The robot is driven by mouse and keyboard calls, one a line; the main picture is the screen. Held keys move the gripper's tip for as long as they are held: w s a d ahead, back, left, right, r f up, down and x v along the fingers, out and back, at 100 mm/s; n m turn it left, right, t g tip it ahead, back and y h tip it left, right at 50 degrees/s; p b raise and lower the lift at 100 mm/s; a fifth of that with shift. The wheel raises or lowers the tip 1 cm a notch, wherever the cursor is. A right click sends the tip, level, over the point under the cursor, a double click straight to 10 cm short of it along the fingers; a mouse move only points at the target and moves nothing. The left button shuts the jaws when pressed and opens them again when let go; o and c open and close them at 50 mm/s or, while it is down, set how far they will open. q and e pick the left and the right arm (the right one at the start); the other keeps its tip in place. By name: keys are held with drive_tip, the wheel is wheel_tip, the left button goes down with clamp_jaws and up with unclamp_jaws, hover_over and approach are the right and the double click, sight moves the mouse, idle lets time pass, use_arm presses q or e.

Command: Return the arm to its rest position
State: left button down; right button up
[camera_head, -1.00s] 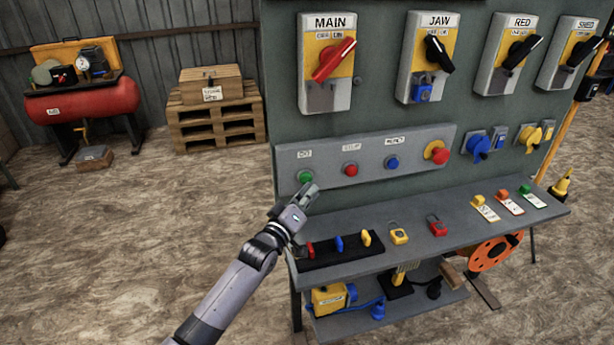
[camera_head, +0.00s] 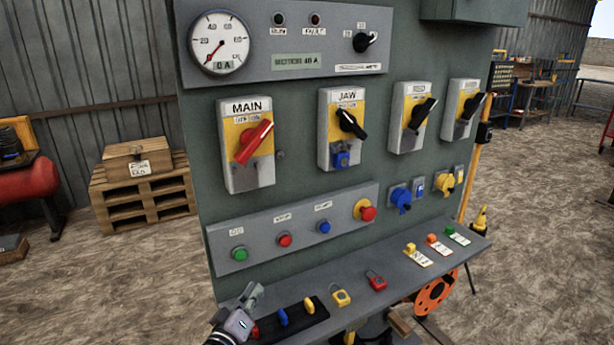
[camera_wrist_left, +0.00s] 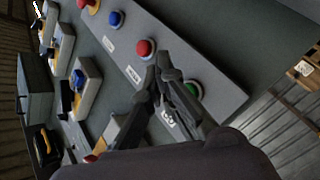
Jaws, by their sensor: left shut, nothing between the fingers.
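My left gripper (camera_head: 246,298) is low in the head view, at the left end of the panel's shelf, below the green button (camera_head: 239,254). It is shut and empty. In the left wrist view the closed fingers (camera_wrist_left: 165,65) appear in front of the button strip, between the red button (camera_wrist_left: 145,48) and the green button (camera_wrist_left: 193,89). Whether they touch the strip cannot be told, though in the head view they look apart from the buttons. Most of my left arm is below the frame. My right gripper is not in view.
The grey panel carries the MAIN switch (camera_head: 246,143), the JAW switch (camera_head: 343,130) and a dial gauge (camera_head: 219,42). Its shelf (camera_head: 390,280) holds padlocks and tags. A pallet stack (camera_head: 143,197) with a wooden box stands left. Open floor lies left of the panel.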

use_arm(q)
drive_tip(key=s+d+f+m+g+y, duration=0.1)
drive_tip(key=s+f+m+g, duration=0.2)
drive_tip(key=s, duration=0.4)
drive_tip(key=s+f+m+g, duration=0.1)
drive_tip(key=s+f+g, duration=0.2)
drive_tip(key=s+f, duration=0.35)
drive_tip(key=s+a+m+g+y, duration=0.15)
drive_tip(key=s+g, duration=0.25)
drive_tip(key=s, duration=0.8)
drive_tip(key=s+a+m+g+y, duration=0.1)
drive_tip(key=s+a+m+g, duration=0.15)
drive_tip(key=s, duration=0.95)
wheel_tip(320, 180, down, 27)
drive_tip(key=s+g, duration=0.2)
drive_tip(key=g, duration=0.1)
drive_tip(key=s+a+f+m, duration=0.1)
drive_tip(key=s+a+f, duration=0.1)
drive_tip(key=s+f, duration=1.4)
drive_tip(key=shift+s+a+g, duration=0.25)
drive_tip(key=shift+a+g, duration=0.1)
